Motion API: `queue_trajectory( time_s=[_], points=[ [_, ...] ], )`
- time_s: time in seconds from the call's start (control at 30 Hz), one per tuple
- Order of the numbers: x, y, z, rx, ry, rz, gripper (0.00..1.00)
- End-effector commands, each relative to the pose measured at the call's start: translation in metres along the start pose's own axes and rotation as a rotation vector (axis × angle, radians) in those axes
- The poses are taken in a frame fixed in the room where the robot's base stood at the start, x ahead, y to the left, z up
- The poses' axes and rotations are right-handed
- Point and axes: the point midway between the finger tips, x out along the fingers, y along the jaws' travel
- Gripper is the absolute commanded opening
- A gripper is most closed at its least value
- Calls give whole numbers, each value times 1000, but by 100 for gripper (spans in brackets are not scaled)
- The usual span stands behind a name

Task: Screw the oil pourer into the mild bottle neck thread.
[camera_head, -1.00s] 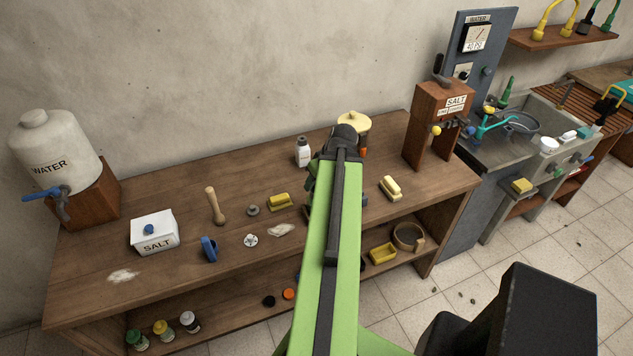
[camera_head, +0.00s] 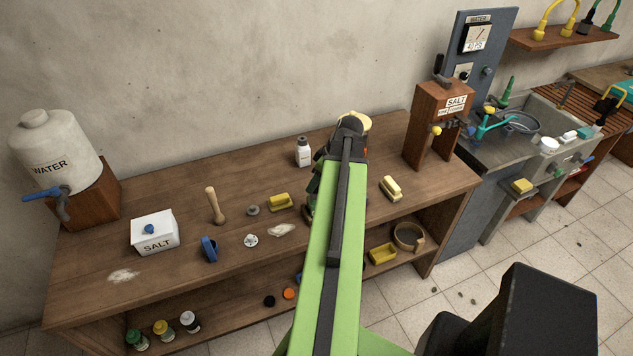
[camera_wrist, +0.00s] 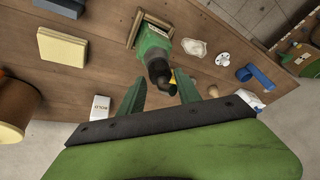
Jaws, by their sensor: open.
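A green bottle (camera_wrist: 153,43) with a grey collar stands at a wooden frame (camera_wrist: 135,26) on the bench in the wrist view. I cannot read its label. A dark, spout-like piece (camera_wrist: 161,74), perhaps the oil pourer, shows at its top; I cannot tell whether it is seated in the neck. My gripper (camera_wrist: 161,92) is open, with its green fingers apart on either side of the dark piece. I cannot tell whether they touch it. In the head view my arm hides the gripper and most of the bottle.
A white bottle (camera_head: 303,153) stands left of my arm. A yellow-topped pot (camera_head: 357,121) is behind the arm's end.

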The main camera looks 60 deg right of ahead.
Motion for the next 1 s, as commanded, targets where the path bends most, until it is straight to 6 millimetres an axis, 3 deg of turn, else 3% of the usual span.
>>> queue_trajectory(
  time_s=[0.13, 0.4, 1.0],
  points=[
    [0, 0, 0, -1, 0, 0, 40],
    [0, -1, 0, 3, 0, 1, 9],
    [0, -1, 1, 280, 26, 115, 8]
  ],
)
